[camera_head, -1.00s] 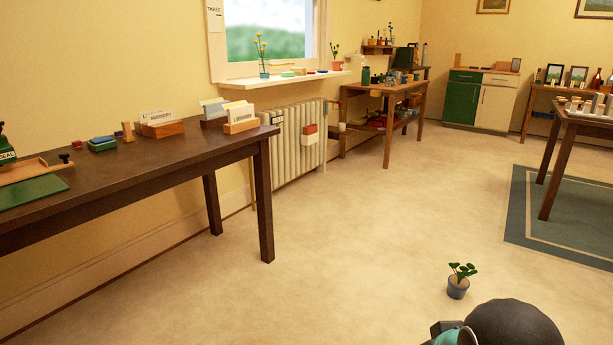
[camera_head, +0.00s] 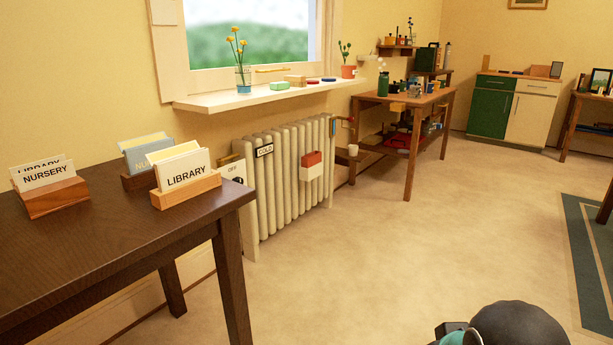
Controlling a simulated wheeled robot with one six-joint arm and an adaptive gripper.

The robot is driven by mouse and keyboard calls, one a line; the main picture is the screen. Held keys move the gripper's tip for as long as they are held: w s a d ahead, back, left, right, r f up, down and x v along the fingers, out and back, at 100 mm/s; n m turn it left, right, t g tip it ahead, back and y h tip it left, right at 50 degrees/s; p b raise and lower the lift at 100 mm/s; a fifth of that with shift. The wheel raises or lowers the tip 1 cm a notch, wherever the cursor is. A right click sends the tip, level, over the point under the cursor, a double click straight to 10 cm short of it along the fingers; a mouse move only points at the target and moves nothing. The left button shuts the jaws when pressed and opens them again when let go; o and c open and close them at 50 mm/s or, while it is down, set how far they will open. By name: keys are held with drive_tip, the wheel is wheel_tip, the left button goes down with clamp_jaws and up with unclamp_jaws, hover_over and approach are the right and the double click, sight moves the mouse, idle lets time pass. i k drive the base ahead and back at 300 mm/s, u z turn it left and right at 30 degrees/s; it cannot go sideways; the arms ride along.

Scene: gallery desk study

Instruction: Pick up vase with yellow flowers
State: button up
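The vase with yellow flowers (camera_head: 243,79) stands upright on the white windowsill (camera_head: 215,104), near its left part. The vase is clear glass with a bluish lower part, and thin green stems carry several yellow blooms. Part of my own arm, a dark rounded piece with a teal part, shows at the bottom right. My gripper's fingers are not visible, and nothing of mine is near the vase.
A green block (camera_head: 279,86), a wooden block (camera_head: 295,81) and a potted plant (camera_head: 347,72) share the sill. A radiator (camera_head: 283,180) stands below it. A dark desk (camera_head: 110,240) with card holders fills the left. The floor (camera_head: 400,240) ahead is open.

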sight(243, 71)
drive_tip(key=i, duration=2.85)
drive_tip(key=u, duration=2.3)
